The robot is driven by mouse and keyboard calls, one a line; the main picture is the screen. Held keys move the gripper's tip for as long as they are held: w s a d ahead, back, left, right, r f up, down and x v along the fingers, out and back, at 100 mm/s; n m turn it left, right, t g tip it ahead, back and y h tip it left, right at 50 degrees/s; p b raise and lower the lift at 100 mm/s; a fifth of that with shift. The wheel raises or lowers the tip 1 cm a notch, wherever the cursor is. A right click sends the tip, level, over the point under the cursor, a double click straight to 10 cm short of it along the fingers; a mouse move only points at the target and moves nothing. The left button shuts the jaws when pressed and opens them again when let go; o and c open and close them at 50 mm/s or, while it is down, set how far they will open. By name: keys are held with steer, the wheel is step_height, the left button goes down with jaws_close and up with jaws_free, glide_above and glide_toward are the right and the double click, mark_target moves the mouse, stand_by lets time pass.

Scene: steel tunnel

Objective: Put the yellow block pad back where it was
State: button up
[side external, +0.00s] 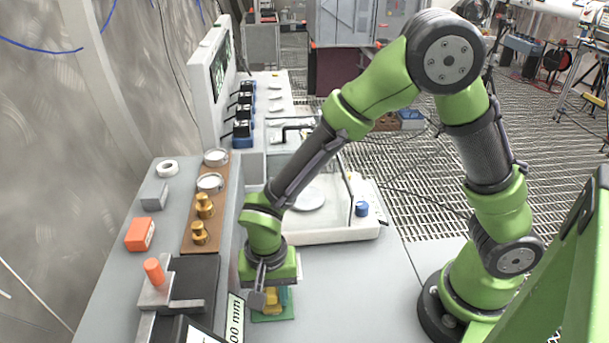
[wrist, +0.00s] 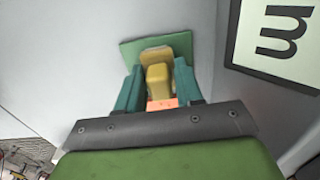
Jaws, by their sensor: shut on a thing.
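My gripper (side external: 269,297) is low over the bench, pointing down, with teal fingers in the wrist view (wrist: 160,88). It is shut on a yellow block (wrist: 157,76), which sits between the fingers. The block also shows partly in the side view (side external: 272,302), behind my gripper. A green square pad (wrist: 131,50) lies flat under and beyond the block, and its edge shows in the side view (side external: 287,314). Whether the block touches the pad is hard to tell. A small orange patch shows between the fingers near the palm.
A brown board (side external: 202,238) with brass weights, an orange box (side external: 140,234) and a dark fixture (side external: 190,283) stand further left. A white balance (side external: 335,228) stands behind. The bench right of my gripper is clear.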

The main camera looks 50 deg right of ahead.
mark_target(270, 289)
steer(key=o, duration=1.1)
steer(key=shift+f, duration=0.1)
step_height(270, 289, up, 12)
steer(key=shift+s+d+r+n+t+y, duration=0.35)
steer(key=shift+s+d+r+n+t, duration=0.65)
steer(key=shift+d+r, duration=1.4)
steer(key=shift+s+d+r+n+t+y, duration=0.3)
steer(key=shift+s+d+r+n+t, duration=0.7)
steer(key=shift+d, duration=2.25)
steer(key=shift+s+d+r+n+t+y, duration=0.45)
steer(key=shift+s+d+r+t, duration=1)
steer(key=shift+d+r, duration=1.2)
steer(key=shift+w+d+f, duration=0.15)
steer(key=shift+w+f, duration=0.05)
steer(key=shift+w, duration=0.05)
